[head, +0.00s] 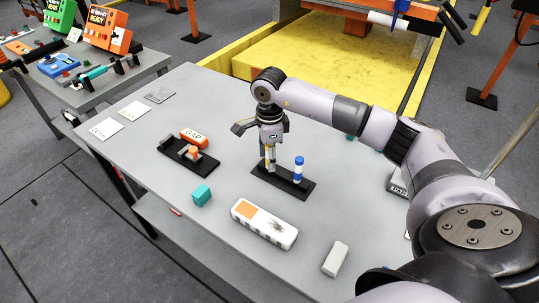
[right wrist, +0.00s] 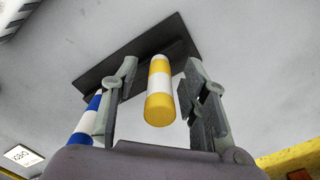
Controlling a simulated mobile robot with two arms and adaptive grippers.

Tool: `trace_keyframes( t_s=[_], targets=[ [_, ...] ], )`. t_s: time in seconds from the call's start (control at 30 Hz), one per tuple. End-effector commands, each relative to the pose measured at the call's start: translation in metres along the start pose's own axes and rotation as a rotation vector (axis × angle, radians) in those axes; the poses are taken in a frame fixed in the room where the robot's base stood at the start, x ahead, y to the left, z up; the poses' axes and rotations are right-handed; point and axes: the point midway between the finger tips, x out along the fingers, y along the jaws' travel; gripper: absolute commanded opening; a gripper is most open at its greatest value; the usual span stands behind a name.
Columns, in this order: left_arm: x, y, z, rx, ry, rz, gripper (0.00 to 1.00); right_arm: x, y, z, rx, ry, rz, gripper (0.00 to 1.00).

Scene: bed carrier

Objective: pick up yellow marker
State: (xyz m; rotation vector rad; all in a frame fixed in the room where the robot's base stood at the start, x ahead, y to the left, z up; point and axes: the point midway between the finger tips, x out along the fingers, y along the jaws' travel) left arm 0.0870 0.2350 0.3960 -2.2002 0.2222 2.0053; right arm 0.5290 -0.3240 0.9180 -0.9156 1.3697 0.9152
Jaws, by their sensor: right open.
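The yellow marker (right wrist: 159,92) has a white band and stands upright in a black holder (right wrist: 95,80), between the spread fingers of my right gripper (right wrist: 162,80). A gap shows on both sides of it, and the fingers are open. In the head view, my right gripper (head: 269,155) points down over the left end of the holder (head: 295,188) and hides most of the yellow marker. A blue and white marker (head: 298,168) stands in the same holder, just right of the gripper. It also shows outside the left finger in the right wrist view (right wrist: 86,122). My left gripper is not in view.
On the grey table (head: 130,165) are a teal cube (head: 201,195), a white eraser-like block with an orange patch (head: 263,224), a small white block (head: 335,259), and a black tray (head: 175,156) by an orange CAP piece (head: 194,139). A yellow platform (head: 340,70) lies beyond.

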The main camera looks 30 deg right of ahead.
Motion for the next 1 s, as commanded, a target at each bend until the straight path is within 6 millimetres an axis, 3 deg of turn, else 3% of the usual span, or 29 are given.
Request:
trace_keyframes(
  t_s=[0.1, 0.7, 1.0],
  targets=[
    [0.0003, 0.0002, -0.0002, 0.000, 0.000, 0.000, 0.00, -0.0002, 0.0000, 0.0001, 0.000, 0.000, 0.000, 0.40],
    [0.0004, 0.0000, 0.0001, -0.001, 0.000, 0.000, 0.00, -0.0008, 0.0000, 0.0000, 0.000, 0.000, 0.000, 0.00],
    [0.0007, -0.0002, 0.0003, -0.001, -0.001, 0.000, 0.00, -0.0019, -0.0002, 0.0000, 0.001, 0.000, -0.001, 0.00]
  ],
)
